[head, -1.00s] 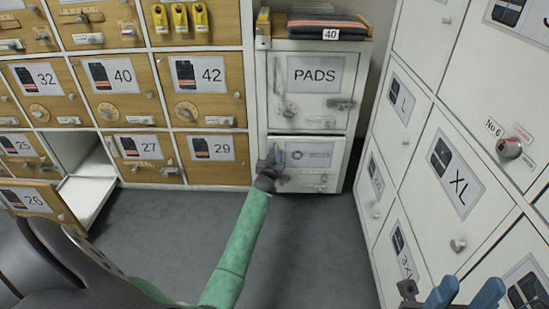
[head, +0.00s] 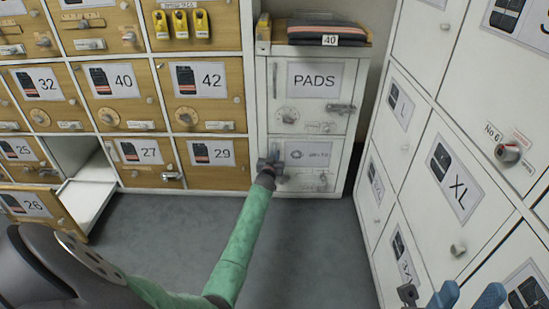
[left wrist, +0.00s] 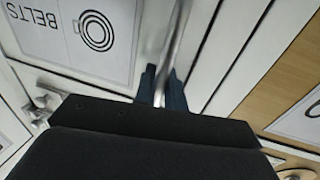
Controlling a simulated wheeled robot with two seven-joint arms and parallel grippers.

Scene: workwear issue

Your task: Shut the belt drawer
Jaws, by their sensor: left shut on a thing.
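The belt drawer (head: 310,178) is the white front below the PADS door in the narrow cabinet, with a coiled-belt label. The label reads BELTS upside down in the left wrist view (left wrist: 85,35). In the head view its front looks nearly in line with the cabinet; I cannot tell whether a small gap remains. My left gripper (head: 270,166) is at the front's left side, shut on its upright bar handle (left wrist: 174,35). The left wrist view shows the blue fingers (left wrist: 161,86) around this bar. My right gripper (head: 465,295) is open and empty at the lower right.
Drawer 26 (head: 40,205) stands pulled out at the lower left. White lockers (head: 445,190) line the right side. The PADS door (head: 314,90) is above the belt drawer, with dark folded pads (head: 325,28) on top. The grey floor (head: 310,250) in front is clear.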

